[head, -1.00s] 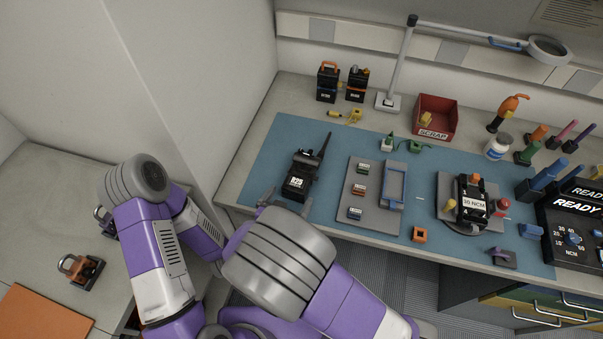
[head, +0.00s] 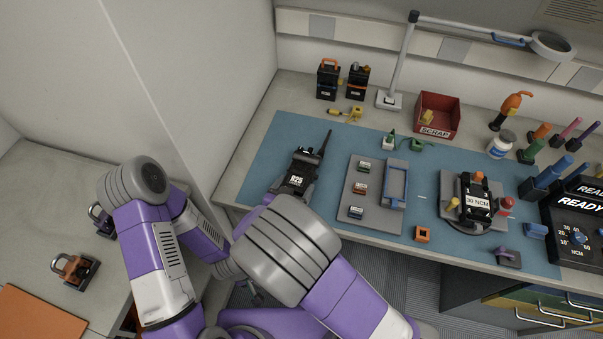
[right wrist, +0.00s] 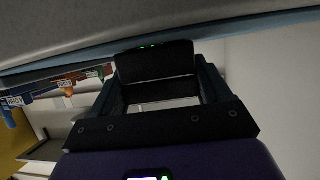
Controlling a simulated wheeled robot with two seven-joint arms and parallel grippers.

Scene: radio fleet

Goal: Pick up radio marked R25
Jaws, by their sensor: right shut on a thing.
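The black radio marked R25 (head: 299,171) is on the left part of the blue mat in the head view, its antenna pointing up and right. My right gripper (head: 281,190) is at its lower end, partly hidden behind my right arm. In the right wrist view the dark radio body (right wrist: 155,66) sits between the two fingers of my right gripper (right wrist: 160,85), which is shut on it. I cannot tell whether the radio touches the mat. My left arm is folded at the left; its gripper is mostly hidden, and I cannot make out its jaws.
A grey tray (head: 374,214) with small parts lies right of the radio. A wall borders the bench's left.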

